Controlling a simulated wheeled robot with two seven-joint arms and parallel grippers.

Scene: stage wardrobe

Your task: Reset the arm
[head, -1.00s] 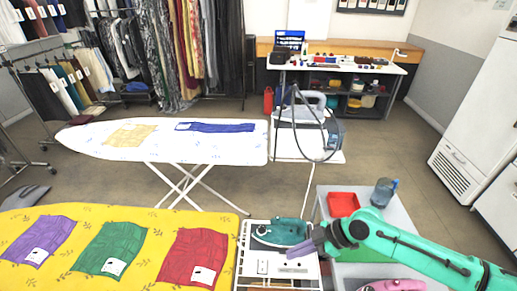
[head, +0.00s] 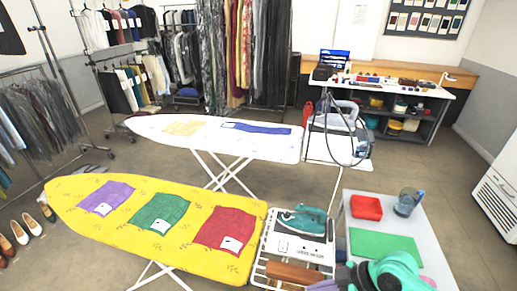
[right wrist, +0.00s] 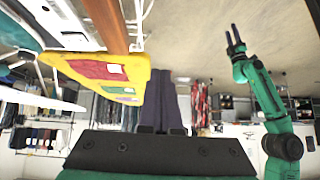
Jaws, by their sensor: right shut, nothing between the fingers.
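My right gripper (right wrist: 174,105) shows in the right wrist view with its two dark fingers together and nothing between them. My left arm does not show in the head view. In the right wrist view, which looks upside down, my left gripper (right wrist: 233,38) is at the right with its two fingers apart and empty, clear of everything.
A teal iron (head: 303,219) sits on a white rack beside the yellow ironing board (head: 80,219). A white ironing board (head: 265,148) stands behind.

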